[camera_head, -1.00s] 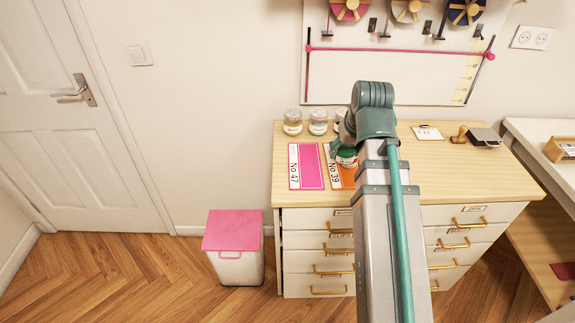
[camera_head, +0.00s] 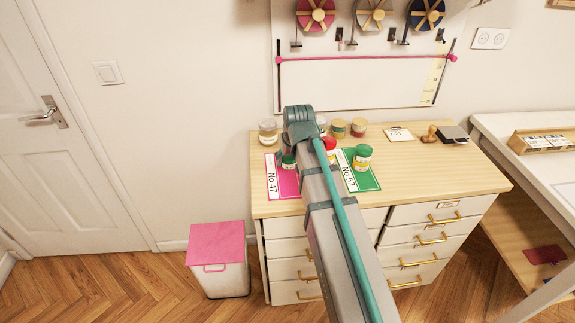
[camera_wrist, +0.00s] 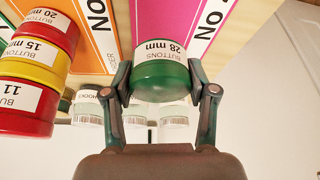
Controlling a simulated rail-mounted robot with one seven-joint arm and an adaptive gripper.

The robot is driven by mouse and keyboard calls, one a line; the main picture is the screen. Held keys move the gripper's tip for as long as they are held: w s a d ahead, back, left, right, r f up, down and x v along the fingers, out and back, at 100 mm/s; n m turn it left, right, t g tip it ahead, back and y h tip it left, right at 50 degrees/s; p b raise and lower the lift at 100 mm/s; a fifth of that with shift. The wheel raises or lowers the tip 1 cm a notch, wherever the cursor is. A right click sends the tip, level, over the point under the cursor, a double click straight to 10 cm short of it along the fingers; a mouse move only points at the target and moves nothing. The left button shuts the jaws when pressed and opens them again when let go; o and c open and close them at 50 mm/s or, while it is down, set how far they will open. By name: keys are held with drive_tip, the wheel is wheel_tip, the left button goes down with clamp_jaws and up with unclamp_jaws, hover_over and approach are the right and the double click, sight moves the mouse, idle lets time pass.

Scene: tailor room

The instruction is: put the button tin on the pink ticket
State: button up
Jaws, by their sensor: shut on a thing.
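My gripper (camera_wrist: 160,90) is shut on a green button tin (camera_wrist: 160,80) labelled 28 mm, one finger on each side. In the head view the held tin (camera_head: 289,162) appears over the far right part of the pink ticket (camera_head: 284,186), No 47. The pink ticket also shows behind the tin in the wrist view (camera_wrist: 208,22). I cannot tell whether the tin touches it. An orange ticket (camera_wrist: 98,45) lies beside the pink one; my arm hides it in the head view.
Jars (camera_head: 268,132) line the back of the wooden top. The right front is clear.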

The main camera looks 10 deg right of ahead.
sight(287, 174)
drive_tip(key=shift+w+a+f, duration=0.15)
drive_tip(key=shift+w+f, duration=0.15)
drive_tip(key=shift+f, duration=0.05)
drive_tip(key=shift+w+f, duration=0.1)
drive_tip(key=shift+f, duration=1.6)
drive_tip(key=shift+f, duration=0.15)
drive_tip(key=o, duration=1.3)
drive_tip(key=shift+o, duration=0.2)
drive_tip(key=v, duration=1.2)
drive_tip(key=shift+r+b, duration=0.25)
drive_tip(key=shift+b, duration=0.15)
